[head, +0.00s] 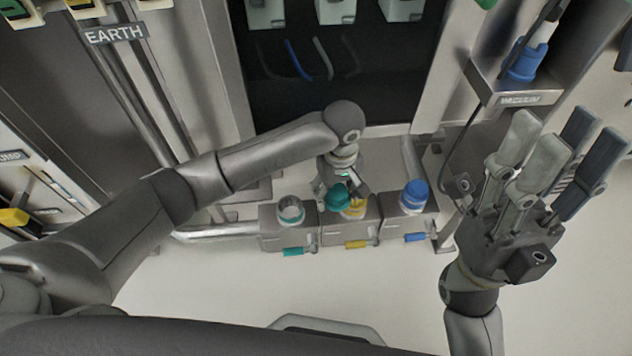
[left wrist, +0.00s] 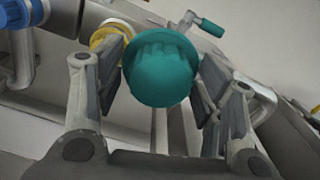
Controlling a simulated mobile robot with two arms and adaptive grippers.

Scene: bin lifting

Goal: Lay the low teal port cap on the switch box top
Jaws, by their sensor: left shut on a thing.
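The teal port cap (head: 336,196) is in the jaws of my left gripper (head: 342,188), just above and to the left of the yellow cap on the middle switch box. In the left wrist view the round teal cap (left wrist: 162,70) sits between the two fingers. The left switch box (head: 287,237) has a teal lever and a bare, pale round port (head: 290,209) on its top. The held cap is to the right of this port, apart from it. My right gripper (head: 562,150) is raised at the right, open and empty.
The middle switch box (head: 345,232) carries a yellow cap (head: 355,208). The right box (head: 405,227) carries a blue cap (head: 415,194). A metal pipe (head: 212,231) runs to the left. A shelf at upper right holds a blue fitting (head: 524,62). The pale floor in front is mostly clear.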

